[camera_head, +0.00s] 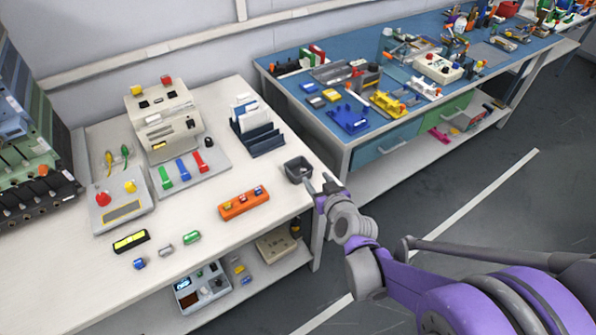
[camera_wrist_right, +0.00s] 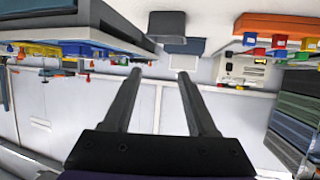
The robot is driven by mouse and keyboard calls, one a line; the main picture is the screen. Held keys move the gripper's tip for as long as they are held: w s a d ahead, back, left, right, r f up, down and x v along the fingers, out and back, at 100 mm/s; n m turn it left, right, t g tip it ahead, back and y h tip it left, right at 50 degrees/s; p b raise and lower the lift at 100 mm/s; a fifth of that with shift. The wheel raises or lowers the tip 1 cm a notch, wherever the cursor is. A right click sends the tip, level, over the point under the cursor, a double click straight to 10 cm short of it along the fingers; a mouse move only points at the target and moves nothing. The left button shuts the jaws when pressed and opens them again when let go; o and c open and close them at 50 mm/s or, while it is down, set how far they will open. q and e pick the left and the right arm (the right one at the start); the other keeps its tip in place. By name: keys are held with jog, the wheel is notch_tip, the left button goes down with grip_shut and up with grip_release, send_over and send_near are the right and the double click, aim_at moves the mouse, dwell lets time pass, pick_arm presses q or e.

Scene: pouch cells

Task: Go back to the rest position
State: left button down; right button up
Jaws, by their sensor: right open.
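My right gripper (camera_head: 325,187) is at the right edge of the white table (camera_head: 212,240), beside a small dark grey bin (camera_head: 298,174). Its fingers are apart with nothing between them, as the right wrist view (camera_wrist_right: 159,74) shows. The purple and grey right arm reaches in from the lower right. In the right wrist view the scene appears upside down, and the dark bin (camera_wrist_right: 167,26) is beyond the fingertips. My left gripper is out of view.
An orange rack (camera_head: 243,204) with small coloured pieces lies near the bin. A dark blue slotted holder (camera_head: 262,143) with white sheets stands behind it. A blue workbench (camera_head: 288,67) with tools and parts is to the right. Grey floor (camera_head: 450,190) is open in front of the bench.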

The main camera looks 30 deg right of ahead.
jog(key=shift+a, duration=0.1)
dwell(0.3)
jog(key=s+a+r+n+g+y+p, duration=0.2)
jog(key=s+a+r+g+y+p, duration=0.15)
jog(key=s+a, duration=0.4)
jog(key=s+a+r+g+p, duration=0.2)
jog(key=s+a+g+p, duration=0.2)
jog(key=s, duration=0.6)
jog(key=shift+a+r+h, duration=0.15)
jog(key=shift+a+h, duration=0.3)
jog(key=shift+a, duration=0.15)
dwell(0.8)
